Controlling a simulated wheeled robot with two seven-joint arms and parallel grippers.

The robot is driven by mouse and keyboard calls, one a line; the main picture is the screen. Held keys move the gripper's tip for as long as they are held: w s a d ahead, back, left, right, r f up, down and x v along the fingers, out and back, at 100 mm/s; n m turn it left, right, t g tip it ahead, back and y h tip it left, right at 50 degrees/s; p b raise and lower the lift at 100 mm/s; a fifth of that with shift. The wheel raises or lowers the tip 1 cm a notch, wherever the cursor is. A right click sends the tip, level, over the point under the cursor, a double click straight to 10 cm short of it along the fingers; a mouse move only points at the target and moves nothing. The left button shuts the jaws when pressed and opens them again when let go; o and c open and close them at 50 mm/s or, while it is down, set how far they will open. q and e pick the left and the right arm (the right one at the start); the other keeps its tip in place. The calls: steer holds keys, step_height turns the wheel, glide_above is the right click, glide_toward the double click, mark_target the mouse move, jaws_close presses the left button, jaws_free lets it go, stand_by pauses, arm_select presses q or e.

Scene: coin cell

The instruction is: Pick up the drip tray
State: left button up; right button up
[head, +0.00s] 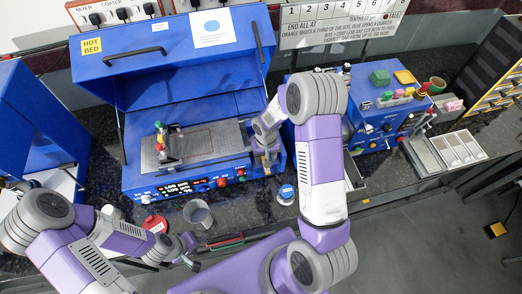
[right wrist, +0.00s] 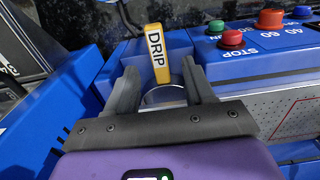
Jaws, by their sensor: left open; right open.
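A yellow tag marked DRIP (right wrist: 155,53) stands up on blue housing in the right wrist view. A pale curved edge (right wrist: 163,96) shows below it, mostly hidden by my gripper. I cannot make out the rest of the drip tray. My right gripper (right wrist: 157,88) is open, its fingers on either side of the tag's lower end. I cannot tell whether they touch it. In the head view my right gripper (head: 265,150) is at the front right corner of the blue hot bed machine (head: 185,75). My left gripper (head: 188,258) is open and empty near the front edge.
The machine's front has buttons, including a red STOP button (right wrist: 231,39). A grey cup (head: 198,213), a red round item (head: 155,223) and a blue-topped round item (head: 286,194) stand on the dark counter in front. Another blue machine (head: 375,125) stands to the right.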

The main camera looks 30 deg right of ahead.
step_height(320, 180, down, 4)
steer(key=shift+d+f, duration=0.1)
steer(key=shift+c, duration=0.3)
jaws_close()
